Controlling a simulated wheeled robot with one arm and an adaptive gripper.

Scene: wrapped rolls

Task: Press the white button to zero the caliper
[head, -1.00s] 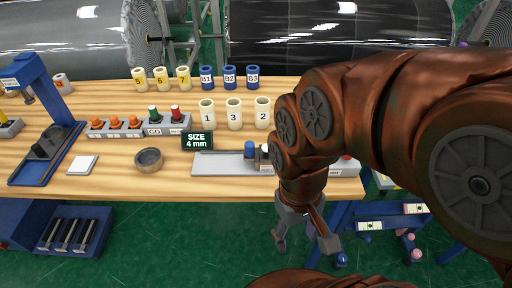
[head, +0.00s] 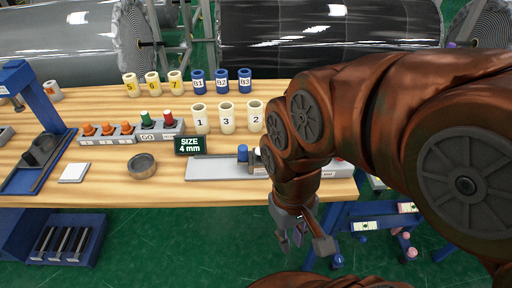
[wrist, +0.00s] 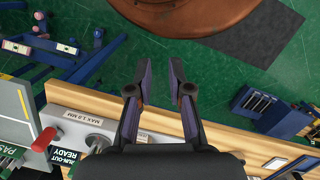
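The caliper is a long grey base (head: 215,168) lying along the front of the wooden bench in the head view. A blue knob (head: 242,153) stands on it, and a dark display (head: 190,146) reading "SIZE 4 mm" is behind its left end. My gripper (head: 303,245) hangs beyond the bench's front edge, over the green floor, touching nothing. In the wrist view my gripper (wrist: 162,66) is open and empty, with the fingers apart.
My arm covers the caliper's right part. Numbered cream cups (head: 227,118) and blue cups (head: 221,82) stand behind. A grey bowl (head: 141,166) and white pad (head: 73,173) lie left. The wrist view shows a red lever (wrist: 44,139) and silver knob (wrist: 97,142).

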